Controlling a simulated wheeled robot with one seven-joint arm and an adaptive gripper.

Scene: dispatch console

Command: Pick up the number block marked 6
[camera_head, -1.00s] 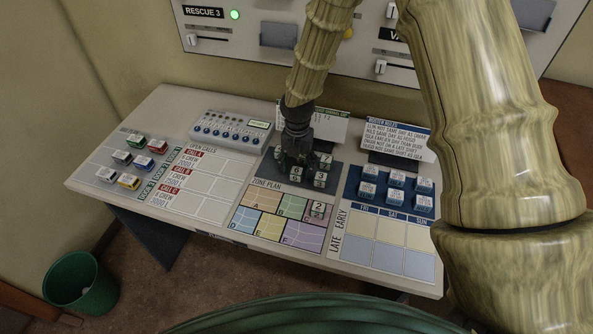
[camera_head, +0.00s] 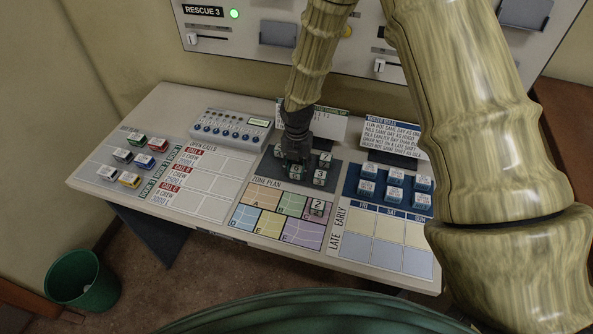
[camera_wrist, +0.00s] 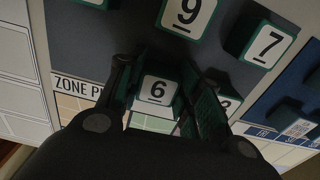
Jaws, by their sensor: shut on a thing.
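The number block marked 6 (camera_wrist: 157,89) is white-topped with a green edge and sits between my two fingers in the wrist view. My gripper (camera_wrist: 163,92) is shut on this block. In the head view my gripper (camera_head: 296,164) is over the dark tray (camera_head: 271,172), with block 6 (camera_head: 296,171) showing between its fingertips. Whether the block touches the tray cannot be told.
Blocks 9 (camera_wrist: 188,12) and 7 (camera_wrist: 264,46) lie close by, and block 3 (camera_head: 320,177) is just right of my gripper. Block 2 (camera_head: 317,207) sits on the zone plan (camera_head: 262,225). Blue shift blocks (camera_head: 394,184) stand to the right.

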